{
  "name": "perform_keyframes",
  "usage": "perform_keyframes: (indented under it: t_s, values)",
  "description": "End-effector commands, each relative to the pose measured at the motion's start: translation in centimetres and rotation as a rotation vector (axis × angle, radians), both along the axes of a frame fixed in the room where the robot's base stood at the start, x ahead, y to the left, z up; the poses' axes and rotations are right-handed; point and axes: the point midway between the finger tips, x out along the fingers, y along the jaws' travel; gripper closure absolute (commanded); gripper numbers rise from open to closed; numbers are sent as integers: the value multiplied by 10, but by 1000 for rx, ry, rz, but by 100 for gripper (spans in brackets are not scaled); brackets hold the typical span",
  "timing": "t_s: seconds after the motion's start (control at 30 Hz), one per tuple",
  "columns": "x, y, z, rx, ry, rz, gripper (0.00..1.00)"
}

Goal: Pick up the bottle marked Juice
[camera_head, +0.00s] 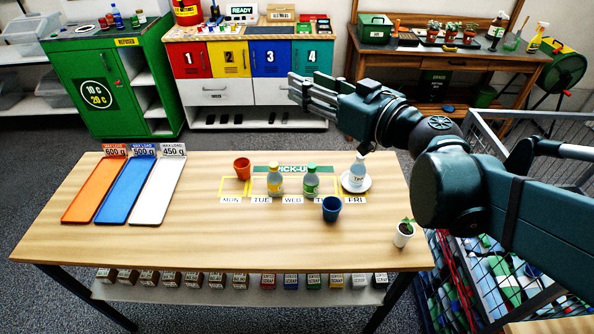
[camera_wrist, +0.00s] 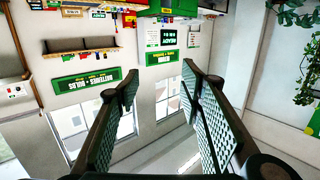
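Three bottles stand near the pick-up area of the wooden table (camera_head: 200,240). One is yellow with a yellow cap (camera_head: 275,181). One is pale with a green cap and label (camera_head: 311,182). One is white and pale blue (camera_head: 357,172) and stands on a white saucer (camera_head: 346,186). The print on their labels is too small to tell which is marked Juice. My gripper (camera_head: 300,92) is raised well above the table's back edge, pointing left, away from the bottles. In the wrist view its fingers (camera_wrist: 160,75) are spread, with nothing between them.
An orange cup (camera_head: 242,168), a blue cup (camera_head: 332,209) and a potted plant (camera_head: 403,234) stand near the bottles. Orange, blue and white trays (camera_head: 158,195) lie at the left. The table's middle front is clear. A wire cage (camera_head: 480,250) stands at the right.

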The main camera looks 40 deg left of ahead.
Motion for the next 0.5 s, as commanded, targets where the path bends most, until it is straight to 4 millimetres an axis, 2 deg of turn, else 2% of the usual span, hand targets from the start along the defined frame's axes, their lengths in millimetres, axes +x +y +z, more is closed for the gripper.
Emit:
perform_keyframes:
  t_s: [0.1, 0.3, 0.5]
  values:
    - [-10, 22, -4, 36, -17, 26, 62]
    - [-24, 50, -9, 86, -41, 56, 62]
    - [-22, 47, -41, 83, -40, 52, 62]
